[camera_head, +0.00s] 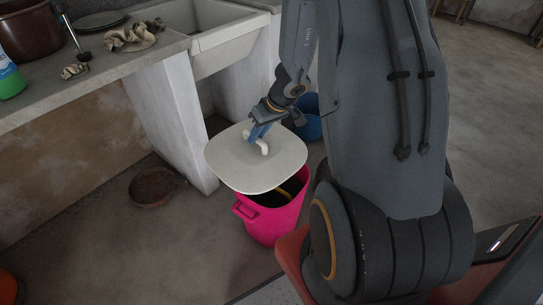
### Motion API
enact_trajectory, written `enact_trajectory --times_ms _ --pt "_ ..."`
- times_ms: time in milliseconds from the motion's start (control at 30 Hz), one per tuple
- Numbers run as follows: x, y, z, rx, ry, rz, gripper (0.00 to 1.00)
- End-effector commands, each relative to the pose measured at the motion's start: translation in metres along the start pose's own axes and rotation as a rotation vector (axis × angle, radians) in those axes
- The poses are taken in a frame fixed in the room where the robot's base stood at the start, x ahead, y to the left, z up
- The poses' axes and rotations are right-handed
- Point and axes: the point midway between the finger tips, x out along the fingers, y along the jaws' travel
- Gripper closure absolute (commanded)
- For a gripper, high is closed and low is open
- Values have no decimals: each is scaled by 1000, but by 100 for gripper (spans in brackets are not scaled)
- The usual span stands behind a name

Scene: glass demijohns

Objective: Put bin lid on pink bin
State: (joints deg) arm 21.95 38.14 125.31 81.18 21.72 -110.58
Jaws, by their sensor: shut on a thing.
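A pale grey-white bin lid (232,165) with a raised handle (263,148) is held over the pink bin (273,222). My gripper (258,137) is shut on the lid's handle. The lid is set off towards the back left of the bin, and part of the dark opening (285,195) shows at its front right. A yellowish curved edge shows inside the opening. I cannot tell whether the lid touches the bin's rim. The bin stands upright on the floor, with a side handle on its left.
A blue bucket (309,125) stands behind the bin, partly hidden by my arm. A stone sink (228,44) and a counter (100,75) with cloths, a pot and a green bottle are at the back left.

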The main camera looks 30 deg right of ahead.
Motion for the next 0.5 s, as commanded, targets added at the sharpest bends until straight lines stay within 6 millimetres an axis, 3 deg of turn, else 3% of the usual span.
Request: enact_trajectory --times_ms 33,500 --pt "16 10 0 -12 0 -4 100" --pt "78 71 17 -117 -23 -47 100"
